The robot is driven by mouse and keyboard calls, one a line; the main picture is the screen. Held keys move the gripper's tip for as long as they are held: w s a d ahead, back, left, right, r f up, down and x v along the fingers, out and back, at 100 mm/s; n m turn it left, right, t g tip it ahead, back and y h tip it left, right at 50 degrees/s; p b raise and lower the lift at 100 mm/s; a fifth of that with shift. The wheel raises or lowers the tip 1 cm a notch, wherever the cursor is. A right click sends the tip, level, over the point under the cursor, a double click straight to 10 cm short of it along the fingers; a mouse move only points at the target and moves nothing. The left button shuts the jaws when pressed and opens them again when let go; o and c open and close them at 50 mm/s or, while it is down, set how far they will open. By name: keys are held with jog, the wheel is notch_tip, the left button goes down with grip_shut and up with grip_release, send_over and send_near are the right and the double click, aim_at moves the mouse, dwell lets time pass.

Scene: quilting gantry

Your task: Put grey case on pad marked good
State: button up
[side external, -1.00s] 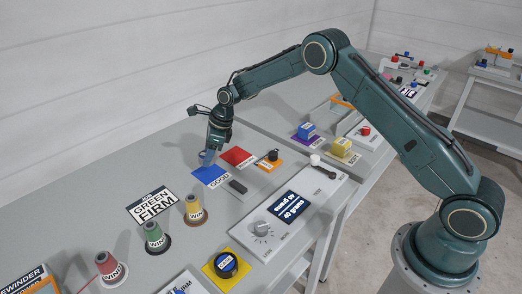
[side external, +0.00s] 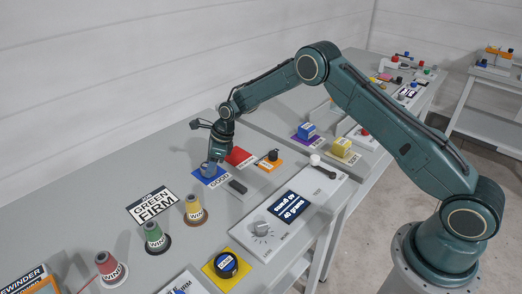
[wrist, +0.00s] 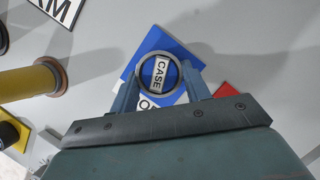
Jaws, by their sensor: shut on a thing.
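The grey case (wrist: 158,92) is round, with a dark rim and a white label reading CASE. My gripper (wrist: 160,88) is shut on it, one finger on each side in the wrist view. The blue pad marked GOOD (wrist: 134,63) lies directly behind the case in that view. In the side external view my gripper (side external: 209,167) points down over the blue pad (side external: 215,182). The case there is small and partly covered by the fingers, low over the pad. I cannot tell whether it touches the pad.
A red pad (side external: 240,156) lies close behind the blue one. Several thread cones, one yellow (side external: 194,208), stand to the left near a GREEN FIRM sign (side external: 153,204).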

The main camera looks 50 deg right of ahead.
jog(key=o, duration=1.1)
jog(key=shift+c, duration=0.2)
jog(key=shift+r, duration=0.1)
jog(key=v, duration=1.2)
